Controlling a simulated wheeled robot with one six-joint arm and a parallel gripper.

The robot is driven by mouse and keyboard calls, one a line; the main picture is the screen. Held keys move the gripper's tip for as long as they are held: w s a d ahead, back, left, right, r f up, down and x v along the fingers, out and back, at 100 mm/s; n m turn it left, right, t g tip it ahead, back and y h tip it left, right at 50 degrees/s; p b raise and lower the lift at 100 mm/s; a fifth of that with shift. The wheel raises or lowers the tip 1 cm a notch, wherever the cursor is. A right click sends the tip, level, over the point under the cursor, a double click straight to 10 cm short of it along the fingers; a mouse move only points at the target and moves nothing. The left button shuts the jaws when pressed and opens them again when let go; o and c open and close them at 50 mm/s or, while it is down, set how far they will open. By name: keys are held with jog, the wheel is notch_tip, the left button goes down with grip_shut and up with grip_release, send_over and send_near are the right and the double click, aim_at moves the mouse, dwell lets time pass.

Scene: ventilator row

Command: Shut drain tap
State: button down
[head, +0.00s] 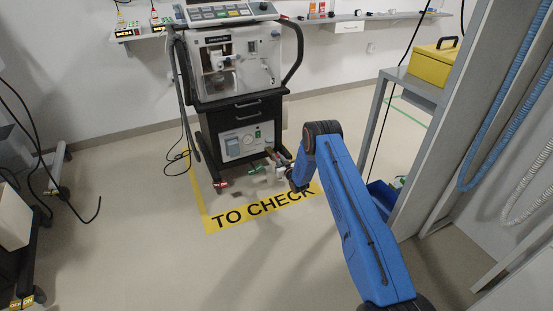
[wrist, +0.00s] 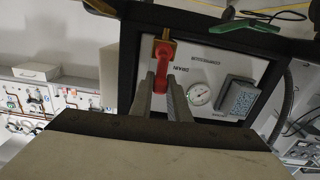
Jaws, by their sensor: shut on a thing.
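The drain tap has a brass body (wrist: 165,36) and a red handle (wrist: 163,62). It sits on the white compressor panel (wrist: 215,62), next to the word DRAIN, which appears upside down in the wrist view. The handle runs from the brass body toward my gripper (wrist: 162,88). The two grey fingers are shut on the handle's end, one on each side. In the head view the compressor panel (head: 241,143) is low on the ventilator cart (head: 240,85), and my blue arm reaches to its lower right. The tap is too small to make out there.
A round gauge (wrist: 199,94) and a grey block (wrist: 237,98) sit beside the tap. A yellow TO CHECK floor marking (head: 225,219) lies before the cart. A bench with a yellow case (head: 432,66) stands at right. Floor at left of the marking is clear.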

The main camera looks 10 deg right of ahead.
jog(key=shift+d+m, duration=0.1)
jog(key=shift+m, duration=0.2)
jog(key=c, duration=1.7)
grip_release()
jog(key=shift+f, duration=0.1)
jog(key=v, duration=1.7)
jog(key=shift+s, duration=0.2)
jog(key=shift+d, duration=0.1)
